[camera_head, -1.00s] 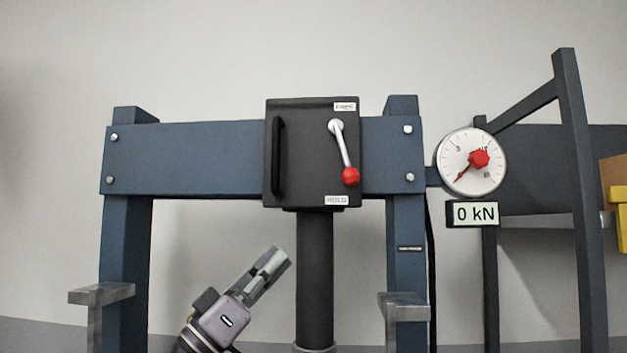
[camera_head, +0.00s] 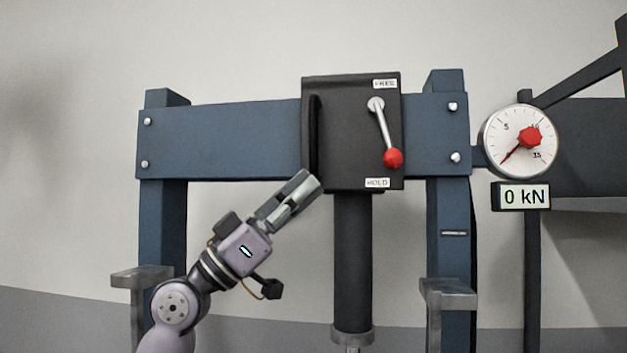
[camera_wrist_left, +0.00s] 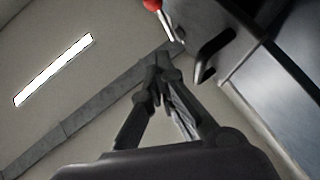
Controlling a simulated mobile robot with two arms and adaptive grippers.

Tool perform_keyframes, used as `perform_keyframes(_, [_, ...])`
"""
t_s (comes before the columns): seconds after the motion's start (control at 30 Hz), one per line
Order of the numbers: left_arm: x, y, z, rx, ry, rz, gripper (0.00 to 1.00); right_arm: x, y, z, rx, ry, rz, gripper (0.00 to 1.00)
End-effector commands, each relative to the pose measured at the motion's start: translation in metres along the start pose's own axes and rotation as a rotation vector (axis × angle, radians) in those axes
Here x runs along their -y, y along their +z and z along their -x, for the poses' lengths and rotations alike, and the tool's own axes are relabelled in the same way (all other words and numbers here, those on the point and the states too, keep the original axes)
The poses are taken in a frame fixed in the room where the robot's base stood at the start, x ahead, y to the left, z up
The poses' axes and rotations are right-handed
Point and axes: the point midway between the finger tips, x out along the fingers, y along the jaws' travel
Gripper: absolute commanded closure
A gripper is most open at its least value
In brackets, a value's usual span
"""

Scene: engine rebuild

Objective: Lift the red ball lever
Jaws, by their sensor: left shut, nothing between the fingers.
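The red ball lever (camera_head: 393,158) is on the front of a black box (camera_head: 348,160) on the press. Its silver arm hangs down and slightly right from a pivot, with the ball near the "HOLD" label and the pivot near the upper label. My left gripper (camera_head: 307,181) is shut and empty, below and left of the ball, near the box's lower left corner and apart from the ball. In the left wrist view the red ball (camera_wrist_left: 152,4) shows at the top edge, beyond the shut fingers (camera_wrist_left: 160,58). My right gripper is not in view.
A black handle (camera_head: 314,137) stands on the box's left side, close above my left gripper. A blue press frame (camera_head: 225,140) surrounds the box. A dark column (camera_head: 352,260) runs below it. A gauge (camera_head: 520,141) and a "0 kN" display (camera_head: 521,196) are at right.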

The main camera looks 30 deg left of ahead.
Motion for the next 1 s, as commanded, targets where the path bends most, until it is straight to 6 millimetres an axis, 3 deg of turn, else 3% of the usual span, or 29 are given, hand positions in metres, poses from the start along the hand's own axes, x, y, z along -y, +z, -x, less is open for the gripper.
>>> perform_keyframes(0.1, [-0.001, -0.006, -0.031, 0.000, 0.003, 0.003, 1.00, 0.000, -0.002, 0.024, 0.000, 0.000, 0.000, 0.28])
perform_keyframes(0.37, [0.000, -0.005, -0.083, 0.000, 0.002, 0.003, 1.00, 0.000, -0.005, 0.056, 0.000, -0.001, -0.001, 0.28])
perform_keyframes(0.6, [0.000, 0.022, -0.101, 0.001, 0.000, 0.003, 1.00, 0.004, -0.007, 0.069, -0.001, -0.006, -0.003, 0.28])
perform_keyframes(1.0, [0.000, 0.029, -0.104, 0.001, -0.001, 0.001, 1.00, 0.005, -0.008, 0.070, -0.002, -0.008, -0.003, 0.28])
